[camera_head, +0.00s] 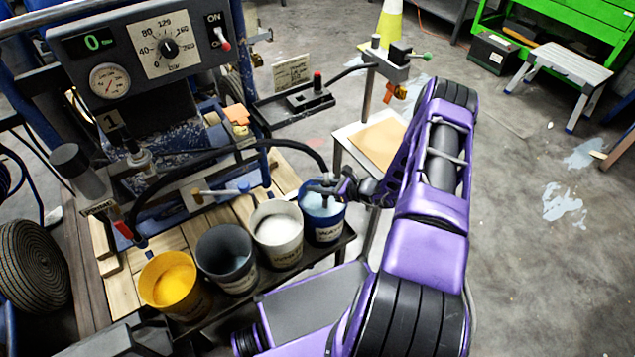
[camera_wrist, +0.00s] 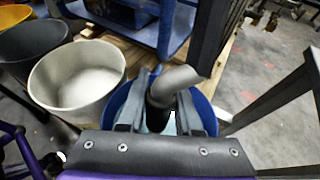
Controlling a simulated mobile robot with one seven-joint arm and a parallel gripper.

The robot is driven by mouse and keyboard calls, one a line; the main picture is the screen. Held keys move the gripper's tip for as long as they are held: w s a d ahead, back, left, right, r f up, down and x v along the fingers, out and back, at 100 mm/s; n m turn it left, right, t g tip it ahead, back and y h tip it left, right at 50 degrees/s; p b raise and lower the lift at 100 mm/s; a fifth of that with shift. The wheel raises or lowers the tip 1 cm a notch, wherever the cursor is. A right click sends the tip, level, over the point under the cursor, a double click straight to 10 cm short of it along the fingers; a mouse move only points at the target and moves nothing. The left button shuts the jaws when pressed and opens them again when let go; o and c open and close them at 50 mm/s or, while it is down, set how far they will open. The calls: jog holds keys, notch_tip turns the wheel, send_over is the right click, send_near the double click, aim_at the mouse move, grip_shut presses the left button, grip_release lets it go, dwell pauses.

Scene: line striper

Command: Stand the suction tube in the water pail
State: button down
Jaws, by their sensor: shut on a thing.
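The blue water pail (camera_head: 325,232) stands at the right end of a row of pails and holds pale liquid. It also shows in the wrist view (camera_wrist: 207,112), under my fingers. The suction tube (camera_head: 283,143) is a black hose arching over the pails from the machine at the left. Its grey bent end piece (camera_wrist: 180,80) and dark lower part are between my fingers. My gripper (camera_head: 325,188) is shut on the tube over the pail's mouth. The tube's lower end is hidden, so I cannot tell how deep it reaches.
A white pail (camera_head: 277,247), a dark grey pail (camera_head: 228,272) and a yellow pail (camera_head: 172,302) stand left of the blue pail on a dark shelf. A control panel (camera_head: 140,50) rises behind at the left. Open concrete floor lies to the right.

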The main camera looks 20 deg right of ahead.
jog(key=c, duration=0.5)
grip_release()
jog(key=p+v, duration=0.1)
jog(key=v, duration=1.6)
jog(key=shift+s+d+p, duration=0.1)
jog(key=shift+s+p, duration=0.15)
jog(key=shift+p, duration=0.15)
